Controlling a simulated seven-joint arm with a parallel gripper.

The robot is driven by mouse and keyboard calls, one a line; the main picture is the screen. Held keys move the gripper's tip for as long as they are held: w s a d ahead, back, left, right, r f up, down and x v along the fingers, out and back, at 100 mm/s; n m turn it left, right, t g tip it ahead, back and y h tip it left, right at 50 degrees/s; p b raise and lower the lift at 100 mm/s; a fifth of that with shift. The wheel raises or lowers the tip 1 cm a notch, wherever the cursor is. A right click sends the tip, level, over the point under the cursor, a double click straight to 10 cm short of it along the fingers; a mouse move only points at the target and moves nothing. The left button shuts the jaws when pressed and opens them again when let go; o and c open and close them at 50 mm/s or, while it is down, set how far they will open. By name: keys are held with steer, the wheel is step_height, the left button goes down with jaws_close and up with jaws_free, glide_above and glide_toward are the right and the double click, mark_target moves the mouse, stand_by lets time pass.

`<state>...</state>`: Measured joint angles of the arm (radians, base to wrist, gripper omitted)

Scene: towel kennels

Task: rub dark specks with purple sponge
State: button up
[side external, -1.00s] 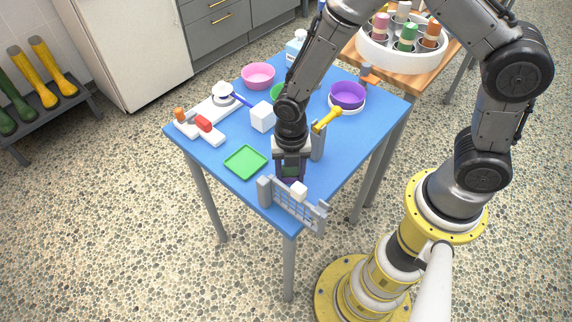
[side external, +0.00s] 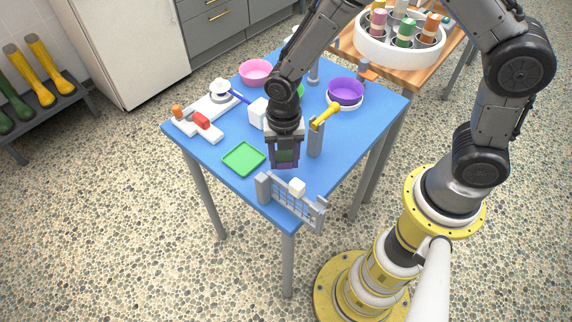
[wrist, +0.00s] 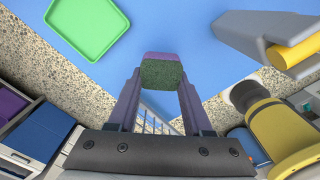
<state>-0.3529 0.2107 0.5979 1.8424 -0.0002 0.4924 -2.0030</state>
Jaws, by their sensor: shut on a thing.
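My gripper (side external: 285,160) is shut on the purple sponge (wrist: 162,70), which has a dark green scouring face. In the wrist view the sponge sits between my fingertips (wrist: 160,88), over the blue table. In the side view the sponge is mostly hidden by my fingers. My gripper is behind the grey mesh gate at the table's near corner, right of the green tray. I cannot make out any dark specks; my gripper and arm cover part of the table.
The grey gate (side external: 290,203) stands at the near corner with a white block (side external: 297,187) by its top. The green tray (side external: 244,159) lies left. A grey holder (side external: 315,140) with a yellow-handled tool (side external: 326,115) stands close right. A purple bowl (side external: 346,91) is behind.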

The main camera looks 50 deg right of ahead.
steer(key=shift+r, duration=2.5)
